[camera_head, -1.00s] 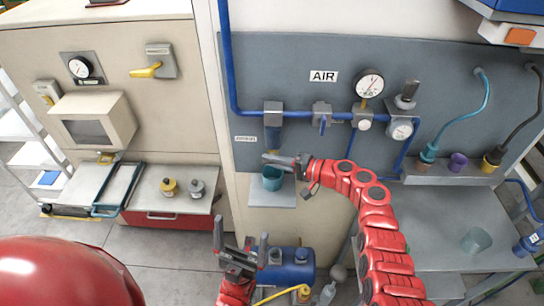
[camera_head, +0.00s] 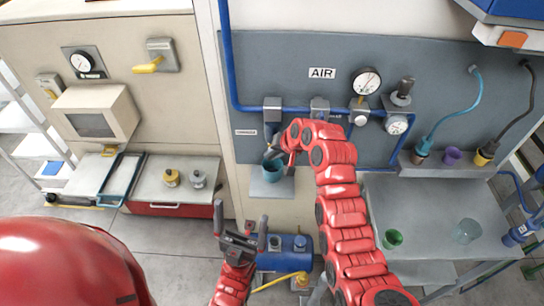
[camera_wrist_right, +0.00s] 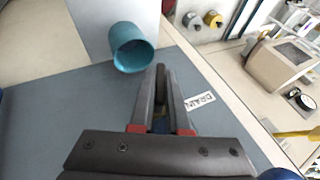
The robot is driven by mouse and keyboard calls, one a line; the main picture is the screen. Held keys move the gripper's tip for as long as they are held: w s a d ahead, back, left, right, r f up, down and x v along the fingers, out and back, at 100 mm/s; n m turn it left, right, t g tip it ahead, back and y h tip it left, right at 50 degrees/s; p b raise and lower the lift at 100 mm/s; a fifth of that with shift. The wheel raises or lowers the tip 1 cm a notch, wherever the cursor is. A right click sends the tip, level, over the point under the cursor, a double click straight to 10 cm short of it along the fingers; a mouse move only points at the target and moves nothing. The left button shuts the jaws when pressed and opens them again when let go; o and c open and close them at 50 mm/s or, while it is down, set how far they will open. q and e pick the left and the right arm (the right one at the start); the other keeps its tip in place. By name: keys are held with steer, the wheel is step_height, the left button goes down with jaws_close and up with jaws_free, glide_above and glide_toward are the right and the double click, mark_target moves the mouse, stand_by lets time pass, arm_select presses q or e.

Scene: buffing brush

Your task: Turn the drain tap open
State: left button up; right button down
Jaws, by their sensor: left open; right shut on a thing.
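The drain tap sits under the grey and blue filter unit (camera_head: 272,112) on the air panel; my right gripper (camera_head: 274,152) largely hides it in the head view. In the right wrist view my right gripper (camera_wrist_right: 161,78) is shut on a narrow dark piece (camera_wrist_right: 160,90), which looks like the tap's handle. How far the tap is turned cannot be told. A DRAIN label (camera_wrist_right: 199,102) is beside the fingers. A teal cup (camera_head: 272,180) stands below on a small grey shelf (camera_head: 266,194). My left gripper (camera_head: 240,232) is open and empty, low in front of the cabinet.
A blue tank (camera_head: 288,247) with yellow pipe is near my left gripper. The gauge (camera_head: 366,82) and regulator (camera_head: 397,124) are right of the filter.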

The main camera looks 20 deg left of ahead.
steer(key=n+t+h+b, duration=0.1)
steer(key=h+b, duration=0.3)
steer(key=b, duration=0.2)
steer(key=shift+w, duration=0.15)
steer(key=shift+r+h+b, duration=0.3)
steer(key=shift+h+b, duration=0.2)
steer(key=shift+b, duration=0.5)
steer(key=c, duration=0.9)
jaws_free()
steer(key=shift+w+f, duration=0.1)
steer(key=shift+f, duration=0.1)
